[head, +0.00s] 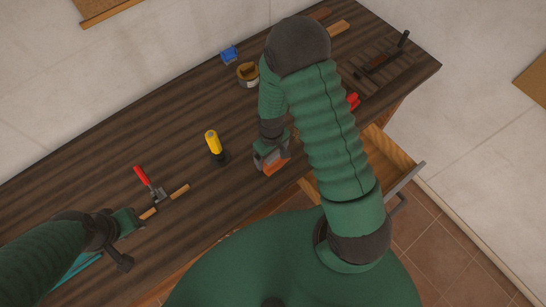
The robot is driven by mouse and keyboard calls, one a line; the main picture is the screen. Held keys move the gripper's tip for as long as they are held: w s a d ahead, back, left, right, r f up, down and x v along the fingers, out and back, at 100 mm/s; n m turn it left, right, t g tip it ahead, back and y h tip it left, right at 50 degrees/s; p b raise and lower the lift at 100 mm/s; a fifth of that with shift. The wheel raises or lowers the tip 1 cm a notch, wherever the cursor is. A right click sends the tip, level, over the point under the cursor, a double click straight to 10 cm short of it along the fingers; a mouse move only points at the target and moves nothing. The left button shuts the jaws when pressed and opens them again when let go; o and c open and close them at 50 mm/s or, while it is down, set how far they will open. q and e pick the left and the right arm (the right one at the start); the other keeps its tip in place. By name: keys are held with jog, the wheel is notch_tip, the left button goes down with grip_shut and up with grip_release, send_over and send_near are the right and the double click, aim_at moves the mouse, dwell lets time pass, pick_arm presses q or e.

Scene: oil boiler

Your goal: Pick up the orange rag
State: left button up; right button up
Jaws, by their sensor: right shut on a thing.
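The orange rag (275,168) shows as a small orange patch at my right gripper (271,161), near the front edge of the dark wooden workbench (110,130). My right gripper is shut on it, and the gripper and arm hide part of it. I cannot tell whether the rag still touches the bench top. My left gripper (127,240) is at the lower left, over the front of the bench and apart from the rag. I cannot make out whether its jaws are open.
A yellow-handled tool (212,141) stands left of my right gripper. A red-handled tool (143,177) and a wooden-handled tool (178,191) lie near my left gripper. A tape roll (247,74) and blue object (229,54) are behind. An open drawer (390,160) juts out at right.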

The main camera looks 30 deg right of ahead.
jog(key=shift+r+p, duration=0.5)
jog(key=shift+r, duration=0.05)
notch_tip(320, 180, up, 3)
jog(key=p, duration=0.2)
jog(key=shift+s+r+p, duration=0.1)
jog(key=shift+p, duration=0.3)
jog(key=s+a+p, duration=0.2)
jog(key=s+a, duration=0.1)
jog(key=s, duration=0.4)
jog(key=s+a+p, duration=0.3)
jog(key=s, duration=0.4)
jog(key=shift+a+r, duration=0.35)
jog(key=shift+a, duration=0.05)
jog(key=shift+s, duration=0.1)
